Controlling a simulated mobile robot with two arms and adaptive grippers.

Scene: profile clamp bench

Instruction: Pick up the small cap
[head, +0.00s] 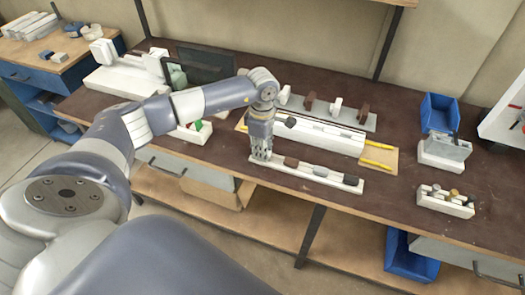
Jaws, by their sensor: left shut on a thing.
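My left gripper (261,156) points down at the left end of a long white holder (325,183) near the bench's front edge. It is shut on a small piece, apparently the small cap, which the fingers almost wholly hide. The fingertips are at the holder's top; I cannot tell whether the piece is in its seat or lifted. Dark pieces sit in a row along the same holder to the right: a brown one (291,162), a grey one (320,170) and a dark one (350,180). My right gripper is not in view.
Behind the holder, a white profile (325,138) lies on a wooden board (384,155) with yellow strips. A rear rack (350,118) holds several upright pieces. At right stand a blue bin (439,114), a grey block (447,148) and a small white rack (444,207).

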